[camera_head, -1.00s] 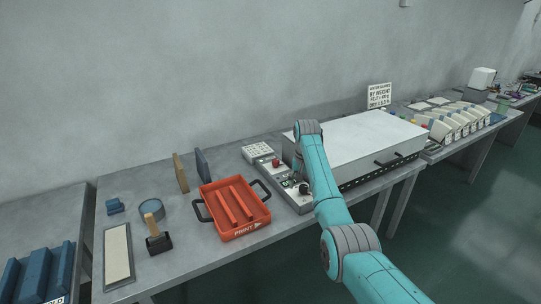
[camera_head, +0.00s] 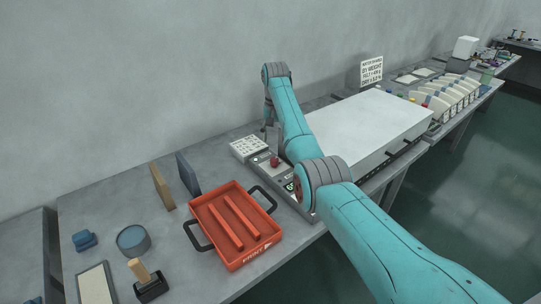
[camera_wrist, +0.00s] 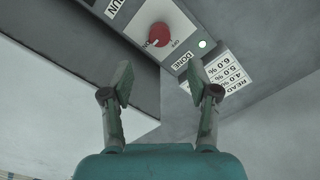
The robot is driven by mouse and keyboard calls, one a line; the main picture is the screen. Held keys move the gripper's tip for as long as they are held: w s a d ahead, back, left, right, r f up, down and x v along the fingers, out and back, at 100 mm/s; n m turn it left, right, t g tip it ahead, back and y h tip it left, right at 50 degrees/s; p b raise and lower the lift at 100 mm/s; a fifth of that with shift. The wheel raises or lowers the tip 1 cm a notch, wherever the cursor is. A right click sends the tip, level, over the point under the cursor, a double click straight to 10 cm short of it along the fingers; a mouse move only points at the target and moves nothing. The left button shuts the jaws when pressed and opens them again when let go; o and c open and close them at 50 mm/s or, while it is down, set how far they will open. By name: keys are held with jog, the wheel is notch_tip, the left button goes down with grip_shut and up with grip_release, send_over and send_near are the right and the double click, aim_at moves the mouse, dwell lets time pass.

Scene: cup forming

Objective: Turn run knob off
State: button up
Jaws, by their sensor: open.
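The run knob is red and round (camera_wrist: 158,34) on a grey control panel (camera_wrist: 195,22) in the wrist view, between the RUN and DONE labels. A white mark shows at its lower left edge, and small OFF lettering is at its right. The knob also shows in the head view (camera_head: 275,161), on the panel left of the large white-topped machine. My gripper (camera_wrist: 160,82) is open and empty, its fingertips apart from the knob, which lies ahead of them in the picture. In the head view my gripper (camera_head: 268,122) points down behind the panel, partly hidden by my arm.
A white indicator (camera_wrist: 202,44) and a READ percentage card (camera_wrist: 228,73) are near the knob. The white-topped machine (camera_head: 370,125) stands right of the panel. An orange tray (camera_head: 263,262) is at its front left. A white keypad-like box (camera_head: 248,148) is behind it.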

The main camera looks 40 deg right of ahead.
aim_at(274, 159)
notch_tip(274, 159, down, 10)
jog(key=shift+f, duration=0.1)
dwell(0.4)
grip_shut()
